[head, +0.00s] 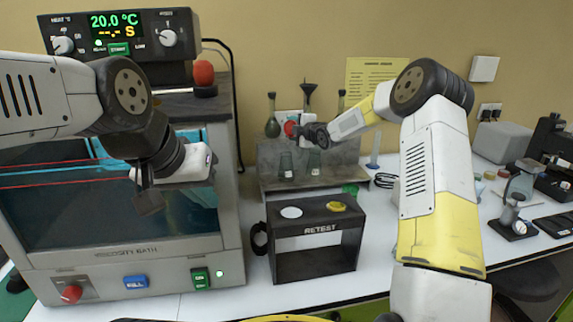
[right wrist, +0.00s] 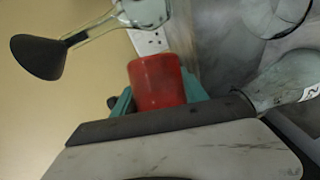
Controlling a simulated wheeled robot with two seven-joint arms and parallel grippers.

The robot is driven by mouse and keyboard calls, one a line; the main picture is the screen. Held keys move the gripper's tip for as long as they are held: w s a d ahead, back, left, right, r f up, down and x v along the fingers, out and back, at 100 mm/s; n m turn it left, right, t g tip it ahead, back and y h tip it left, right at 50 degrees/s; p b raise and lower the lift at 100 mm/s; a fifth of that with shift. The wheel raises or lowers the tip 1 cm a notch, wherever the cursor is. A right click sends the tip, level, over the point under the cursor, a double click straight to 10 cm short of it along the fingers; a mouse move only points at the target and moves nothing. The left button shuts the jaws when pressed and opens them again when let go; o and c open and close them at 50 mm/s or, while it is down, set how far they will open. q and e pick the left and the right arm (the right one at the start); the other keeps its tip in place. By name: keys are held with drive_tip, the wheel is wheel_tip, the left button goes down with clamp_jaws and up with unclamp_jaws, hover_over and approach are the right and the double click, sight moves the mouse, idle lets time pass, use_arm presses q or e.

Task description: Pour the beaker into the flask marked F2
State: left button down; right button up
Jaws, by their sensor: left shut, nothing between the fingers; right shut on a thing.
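My right gripper (head: 295,131) is shut on a red beaker-like cylinder (right wrist: 157,80), small and partly hidden in the head view (head: 289,129). In the right wrist view its teal fingers (right wrist: 157,98) flank the cylinder, which appears turned on its side relative to the funnel flask; its mouth is unclear. Another flask (right wrist: 285,85) bears a dark mark I cannot read surely. My left gripper (head: 148,199) is shut and empty before the bath.
A viscosity bath (head: 125,250) reading 20.0 °C fills the left. A RETEST stand (head: 318,229) is front centre. A grey rack (head: 268,160) with glassware stands behind it, under a yellow notice (head: 375,78).

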drive_tip(key=shift+f+p, duration=0.15)
drive_tip(key=shift+p, duration=0.25)
drive_tip(key=shift+n+t+p, duration=0.3)
drive_tip(key=shift+n+p, duration=0.3)
drive_tip(key=shift+p, duration=0.2)
drive_tip(key=shift+s+r+n+t, duration=0.1)
drive_tip(key=shift+r+n+t, duration=0.1)
drive_tip(key=shift+n+t, duration=0.1)
drive_tip(key=shift+f+n, duration=0.2)
drive_tip(key=shift+n, duration=0.1)
idle(0.4)
